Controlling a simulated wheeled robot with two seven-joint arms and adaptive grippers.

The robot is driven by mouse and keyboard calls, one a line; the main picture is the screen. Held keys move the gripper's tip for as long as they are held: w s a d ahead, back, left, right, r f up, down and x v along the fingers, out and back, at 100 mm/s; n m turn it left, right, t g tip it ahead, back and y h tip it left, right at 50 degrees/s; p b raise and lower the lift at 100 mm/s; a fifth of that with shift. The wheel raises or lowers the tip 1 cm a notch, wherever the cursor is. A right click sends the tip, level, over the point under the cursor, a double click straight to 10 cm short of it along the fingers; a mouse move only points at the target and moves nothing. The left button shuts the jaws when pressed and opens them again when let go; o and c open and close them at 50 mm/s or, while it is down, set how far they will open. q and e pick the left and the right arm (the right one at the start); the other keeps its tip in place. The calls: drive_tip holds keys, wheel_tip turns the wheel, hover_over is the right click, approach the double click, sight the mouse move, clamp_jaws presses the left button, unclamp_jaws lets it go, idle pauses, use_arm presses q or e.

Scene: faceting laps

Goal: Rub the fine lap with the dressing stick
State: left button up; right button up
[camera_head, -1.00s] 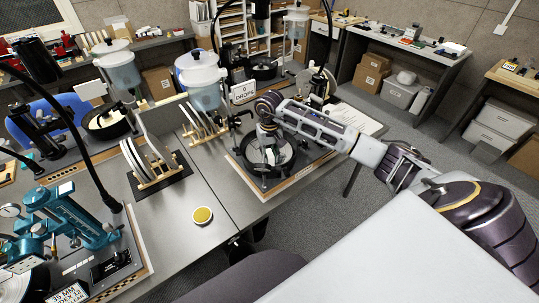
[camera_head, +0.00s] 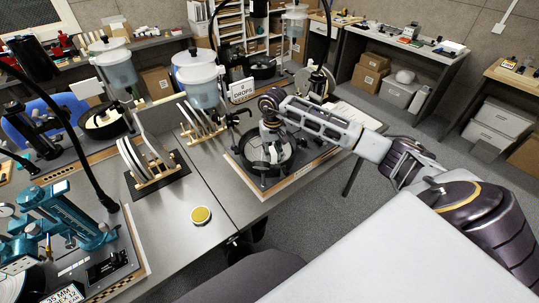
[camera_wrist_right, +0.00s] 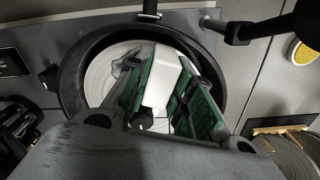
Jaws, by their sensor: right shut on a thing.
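My right gripper (camera_head: 270,150) reaches down into a black splash bowl (camera_head: 288,166) on the right-hand bench. In the right wrist view my right gripper (camera_wrist_right: 165,88) is shut on a pale, block-shaped dressing stick (camera_wrist_right: 167,72) between its green pads. The stick lies over a pale grey round lap (camera_wrist_right: 102,78) inside the bowl. I cannot tell whether the stick touches the lap. The gripper hides much of the lap, and no label on it can be read. My left gripper is not in view.
A round yellow-topped tin (camera_head: 200,215) sits on the bench left of the bowl. Racks of upright discs (camera_head: 140,160) and a white-lidded water tank (camera_head: 199,80) stand nearby. A black post and arm (camera_wrist_right: 238,30) rise beside the bowl.

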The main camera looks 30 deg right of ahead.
drive_tip(key=shift+w+d, duration=0.1)
drive_tip(key=shift+d, duration=0.6)
drive_tip(key=shift+d+b, duration=0.15)
drive_tip(key=shift+b, duration=0.15)
drive_tip(key=shift+d+f+b, duration=0.1)
drive_tip(key=shift+d+b, duration=0.25)
drive_tip(key=shift+d, duration=0.25)
drive_tip(key=shift+w+d+b, duration=0.1)
drive_tip(key=shift+d+b, duration=0.25)
drive_tip(key=shift+d, duration=0.3)
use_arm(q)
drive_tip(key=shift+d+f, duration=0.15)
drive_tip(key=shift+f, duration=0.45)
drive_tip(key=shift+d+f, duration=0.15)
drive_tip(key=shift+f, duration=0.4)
use_arm(e)
drive_tip(key=shift+d, duration=0.25)
drive_tip(key=shift+d, duration=0.1)
